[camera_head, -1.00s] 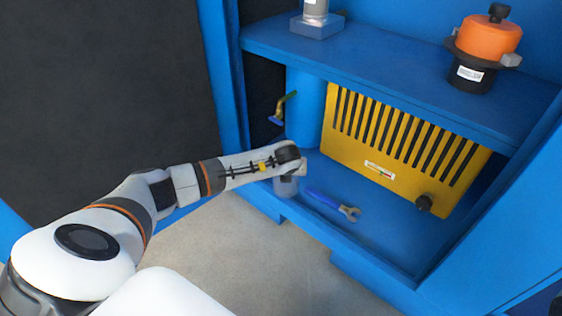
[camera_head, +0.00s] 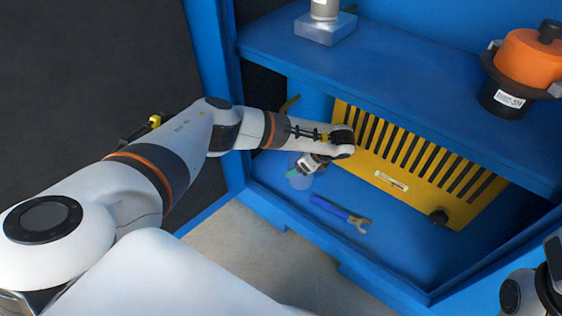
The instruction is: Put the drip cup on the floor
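The drip cup (camera_head: 298,181) is a small clear cup at the left end of the cabinet's blue lower shelf, partly covered by my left gripper. My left arm reaches in from the left, and my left gripper (camera_head: 308,165) points down at the cup, at its upper edge. I cannot tell whether its fingers touch the cup, or whether they are open or shut. The grey floor (camera_head: 235,245) shows in front of the cabinet. Part of my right arm shows in the lower right corner; its fingers are not seen.
A blue-handled wrench (camera_head: 340,213) lies on the lower shelf right of the cup. A yellow slotted panel (camera_head: 400,155) stands behind it. The upper shelf (camera_head: 400,85) overhangs and carries an orange-and-black pot (camera_head: 525,65) and a grey cylinder on a block (camera_head: 325,22).

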